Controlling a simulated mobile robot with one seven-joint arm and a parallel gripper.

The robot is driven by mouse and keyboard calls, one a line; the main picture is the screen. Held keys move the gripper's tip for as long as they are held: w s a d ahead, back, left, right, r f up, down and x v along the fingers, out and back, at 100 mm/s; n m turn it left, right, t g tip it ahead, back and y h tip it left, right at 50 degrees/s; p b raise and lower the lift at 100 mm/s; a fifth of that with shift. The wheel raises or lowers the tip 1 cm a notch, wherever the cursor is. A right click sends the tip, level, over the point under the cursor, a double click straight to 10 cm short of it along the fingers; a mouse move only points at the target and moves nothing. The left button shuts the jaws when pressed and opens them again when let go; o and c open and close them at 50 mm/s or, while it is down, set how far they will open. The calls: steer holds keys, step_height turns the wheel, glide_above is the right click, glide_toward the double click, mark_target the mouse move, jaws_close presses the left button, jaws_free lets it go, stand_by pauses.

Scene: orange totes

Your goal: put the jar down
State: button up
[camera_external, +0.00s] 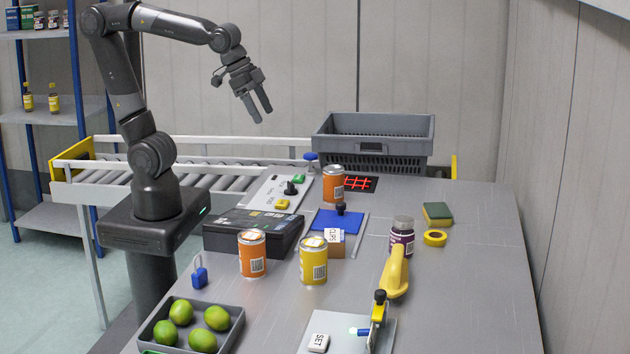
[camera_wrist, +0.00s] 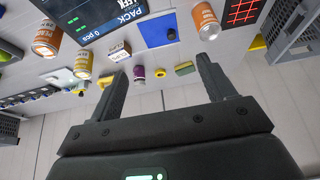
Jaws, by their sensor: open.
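The jar (camera_external: 402,238), purple with a grey lid and a pale label, stands upright on the grey table, right of the middle. It also shows in the wrist view (camera_wrist: 139,74), small and upside down between the fingers' outlines, but well beyond them. My gripper (camera_external: 262,115) hangs in the air at the upper left of the external view, far from the jar and above the table's far side. Its two fingers are apart with nothing between them, as the wrist view (camera_wrist: 161,66) also shows.
A yellow-handled device (camera_external: 397,272) stands just in front of the jar. Cans (camera_external: 313,262), a black case (camera_external: 252,232) and a tray of limes (camera_external: 160,346) crowd the left. A sponge (camera_external: 438,213) and tape roll (camera_external: 435,238) lie right. A grey crate (camera_external: 375,145) stands behind. The table's right front is clear.

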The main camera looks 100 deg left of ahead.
steer(key=s+a+f, duration=0.1)
steer(key=s+f, duration=0.2)
steer(key=s, duration=0.7)
steer(key=shift+a+f, duration=0.35)
steer(key=shift+f, duration=0.05)
steer(key=shift+o, duration=0.4)
stand_by(0.6)
